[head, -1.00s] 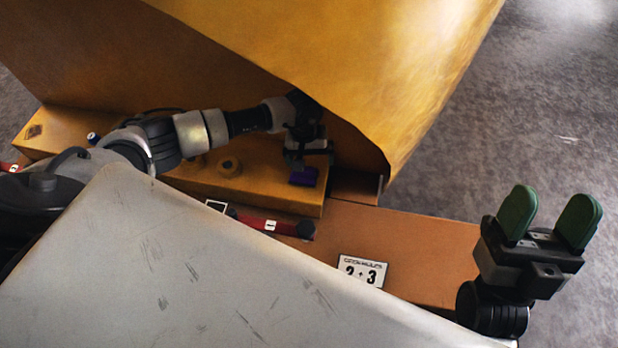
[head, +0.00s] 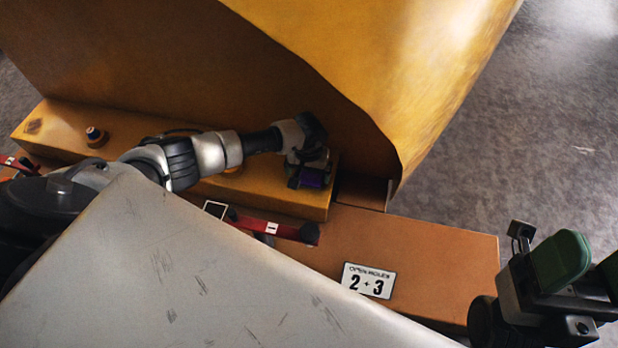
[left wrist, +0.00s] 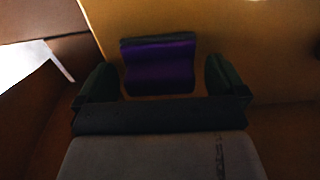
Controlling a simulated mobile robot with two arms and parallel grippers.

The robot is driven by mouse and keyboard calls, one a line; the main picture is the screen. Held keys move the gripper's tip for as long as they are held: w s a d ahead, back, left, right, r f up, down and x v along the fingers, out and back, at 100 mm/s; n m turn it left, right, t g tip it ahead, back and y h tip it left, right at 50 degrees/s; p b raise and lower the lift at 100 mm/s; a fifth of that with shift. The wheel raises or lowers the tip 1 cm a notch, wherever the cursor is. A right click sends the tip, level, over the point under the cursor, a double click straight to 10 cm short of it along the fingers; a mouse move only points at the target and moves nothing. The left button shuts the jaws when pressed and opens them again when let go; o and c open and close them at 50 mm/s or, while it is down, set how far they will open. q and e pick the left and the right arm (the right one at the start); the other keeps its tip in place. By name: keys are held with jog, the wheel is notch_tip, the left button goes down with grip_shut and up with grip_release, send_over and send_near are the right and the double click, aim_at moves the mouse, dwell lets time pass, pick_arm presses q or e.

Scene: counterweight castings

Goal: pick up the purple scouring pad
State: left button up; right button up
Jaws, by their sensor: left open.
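The purple scouring pad (head: 313,178) lies on the orange ledge near its right end, partly hidden by my left gripper in the head view. In the left wrist view the purple pad (left wrist: 160,68), with a dark strip along its far edge, sits between the two fingers. My left gripper (head: 307,180) is open around it, with a gap showing on each side in the left wrist view (left wrist: 162,82). My right gripper (head: 590,265) is at the lower right of the head view, away from the pad, with a green finger pad raised and part of it cut off by the frame edge.
The orange ledge (head: 60,128) carries a small dark-topped knob (head: 95,136). A large curved yellow casting (head: 400,70) rises behind. A red bar (head: 275,229) and a "2 + 3" sign (head: 368,281) lie in front. A grey panel (head: 190,280) fills the foreground.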

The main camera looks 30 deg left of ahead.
pick_arm(q)
jog(key=shift+f, duration=0.65)
jog(key=shift+r, duration=0.1)
jog(key=shift+c, duration=0.5)
jog(key=c, duration=0.7)
jog(key=shift+o, duration=0.2)
jog(key=shift+r, duration=0.1)
